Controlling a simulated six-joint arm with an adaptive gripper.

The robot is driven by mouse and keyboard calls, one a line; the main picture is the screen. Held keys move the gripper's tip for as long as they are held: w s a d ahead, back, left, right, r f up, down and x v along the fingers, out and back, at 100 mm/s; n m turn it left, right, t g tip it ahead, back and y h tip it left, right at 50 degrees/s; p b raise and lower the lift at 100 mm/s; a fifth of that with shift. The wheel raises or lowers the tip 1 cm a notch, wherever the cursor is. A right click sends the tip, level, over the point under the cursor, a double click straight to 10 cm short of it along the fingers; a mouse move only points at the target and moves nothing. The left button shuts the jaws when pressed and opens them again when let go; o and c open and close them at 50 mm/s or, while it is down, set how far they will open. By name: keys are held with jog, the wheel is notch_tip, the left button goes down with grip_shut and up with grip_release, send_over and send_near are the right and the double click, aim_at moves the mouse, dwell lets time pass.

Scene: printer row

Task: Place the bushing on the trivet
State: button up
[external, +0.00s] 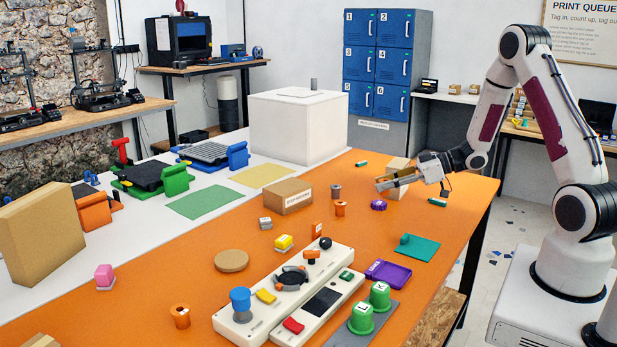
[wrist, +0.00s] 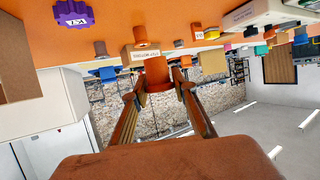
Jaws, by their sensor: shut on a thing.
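My gripper (external: 382,184) is above the orange table's far right part, its fingers pointing left. In the wrist view the two fingers (wrist: 158,88) are closed around an orange flanged cylinder, the bushing (wrist: 157,73). In the external view the bushing is hard to make out against the orange table. The trivet looks to be the round tan disc (external: 231,261) lying flat and bare on the table, left of the cream control panel and well to the front left of my gripper.
A cardboard box (external: 288,196) and small blocks stand between gripper and disc. A purple gear (external: 378,206) and another orange flanged piece (external: 340,209) are near my gripper. The control panel (external: 262,325) lies right of the disc. A large white box (external: 298,128) stands behind.

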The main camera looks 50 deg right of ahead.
jog(key=w+a+f+n+y, duration=0.1)
jog(key=w+a+n+y, duration=0.1)
jog(key=a, duration=0.5)
notch_tip(320, 180, up, 3)
jog(key=n+g+y, duration=0.1)
jog(key=n+g, duration=0.1)
jog(key=g, duration=0.1)
send_over(223, 254)
jog(key=shift+r, duration=0.2)
jog(key=shift+t+y, duration=0.3)
jog(key=shift+f, duration=0.1)
jog(key=shift+f, duration=3.05)
jog(key=shift+f, duration=0.1)
